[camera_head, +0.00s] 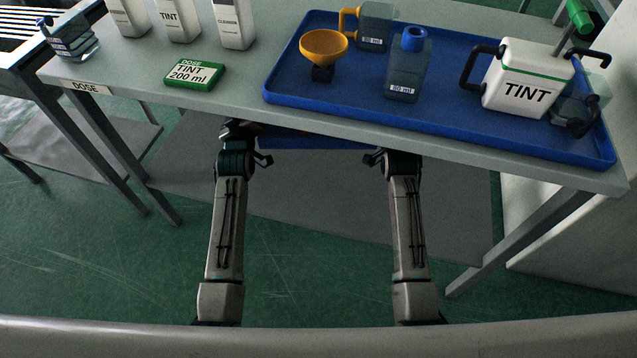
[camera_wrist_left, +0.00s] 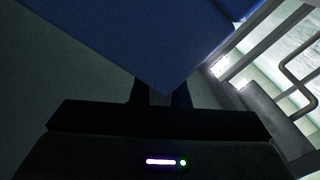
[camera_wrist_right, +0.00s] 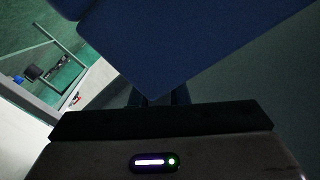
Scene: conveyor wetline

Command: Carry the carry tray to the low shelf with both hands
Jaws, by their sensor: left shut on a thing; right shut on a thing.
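The blue carry tray (camera_head: 315,143) shows as a thin strip under the front edge of the table, between my two wrists. The tabletop hides the rest of it. In the left wrist view the tray (camera_wrist_left: 130,40) fills the top, and my left gripper (camera_wrist_left: 160,95) is shut on its edge. In the right wrist view the tray (camera_wrist_right: 170,40) also fills the top, and my right gripper (camera_wrist_right: 158,97) is shut on its edge. The grey low shelf (camera_head: 300,205) lies below the tabletop. I cannot tell whether the tray touches it.
On the table (camera_head: 250,105) stands another blue tray (camera_head: 330,105) with an orange funnel (camera_head: 324,46), bottles and a TINT jug (camera_head: 525,80). A green dose card (camera_head: 195,73) and white bottles are at left. A table leg (camera_head: 520,240) slants at right.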

